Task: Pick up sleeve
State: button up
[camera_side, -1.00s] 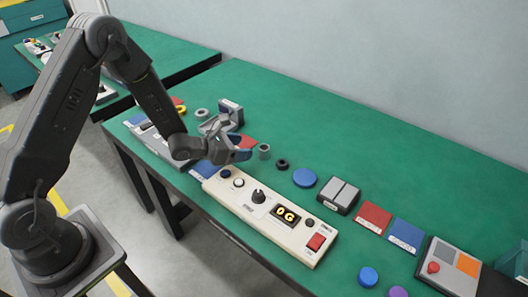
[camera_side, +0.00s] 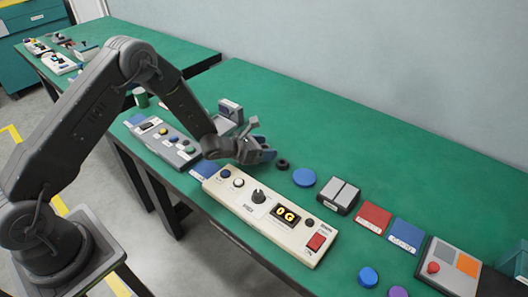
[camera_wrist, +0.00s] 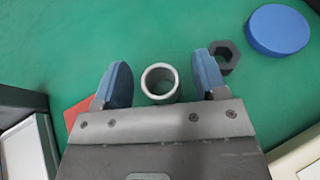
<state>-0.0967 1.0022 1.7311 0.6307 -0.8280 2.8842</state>
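The sleeve (camera_wrist: 160,82), a grey hollow cylinder, stands upright on the green table in the wrist view. My gripper (camera_wrist: 163,84) is open, with one blue-padded finger on each side of the sleeve and visible gaps between. In the side view my gripper (camera_side: 266,150) is low over the table behind the white control panel, and it hides the sleeve there.
A black nut-like ring (camera_wrist: 227,56) lies close beside the right finger. A blue disc (camera_wrist: 278,30) is farther right. The white control panel (camera_side: 275,215) with knob and display stands in front. A grey fixture (camera_side: 230,112) stands behind my gripper.

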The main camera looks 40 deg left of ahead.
jog(key=c, duration=1)
jog(key=shift+c, duration=0.2)
